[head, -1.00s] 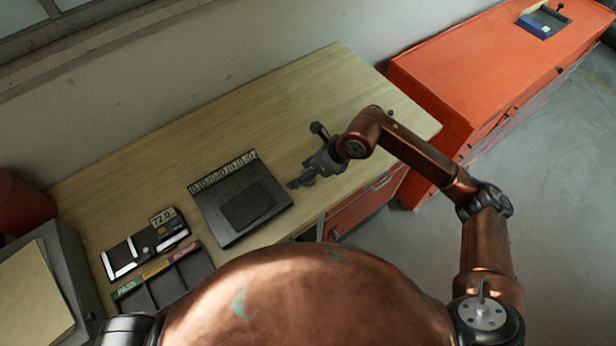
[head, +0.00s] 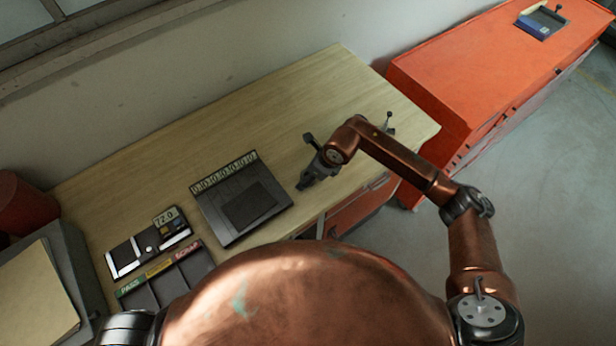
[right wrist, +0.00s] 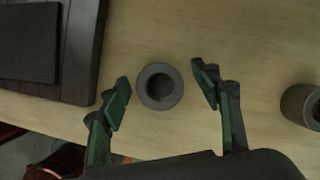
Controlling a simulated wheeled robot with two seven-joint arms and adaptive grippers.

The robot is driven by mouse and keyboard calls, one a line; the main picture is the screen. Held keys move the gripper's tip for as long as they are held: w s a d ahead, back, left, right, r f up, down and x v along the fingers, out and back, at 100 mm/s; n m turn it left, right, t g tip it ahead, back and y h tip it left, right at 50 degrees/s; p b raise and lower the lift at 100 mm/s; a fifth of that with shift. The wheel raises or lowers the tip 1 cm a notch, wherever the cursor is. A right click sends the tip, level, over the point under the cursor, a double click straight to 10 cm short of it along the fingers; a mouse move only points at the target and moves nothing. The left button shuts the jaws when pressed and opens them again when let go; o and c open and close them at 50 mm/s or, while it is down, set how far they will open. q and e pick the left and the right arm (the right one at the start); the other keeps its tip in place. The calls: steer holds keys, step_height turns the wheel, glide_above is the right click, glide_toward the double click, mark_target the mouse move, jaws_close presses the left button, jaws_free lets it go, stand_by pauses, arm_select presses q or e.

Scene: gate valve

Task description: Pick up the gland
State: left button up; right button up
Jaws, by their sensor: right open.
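A grey round flanged ring with a dark bore, which looks like the gland (right wrist: 160,104), stands on the wooden bench in the right wrist view. My right gripper (right wrist: 160,88) is open, with one green-padded finger on each side of the ring in that view. Gaps show between the ring and both fingers; I cannot tell the height between them. In the head view my right gripper (head: 308,162) is over the bench's front right part, and I cannot make out the ring there. My left gripper is not in view.
A dark tray (head: 243,200) lies to the left on the bench (head: 300,95), beside a gauge box (head: 150,245) and a labelled sorting bin (head: 170,285). A thin post (head: 388,122) shows behind my right arm.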

steer(key=shift+c, duration=0.7)
jaws_close()
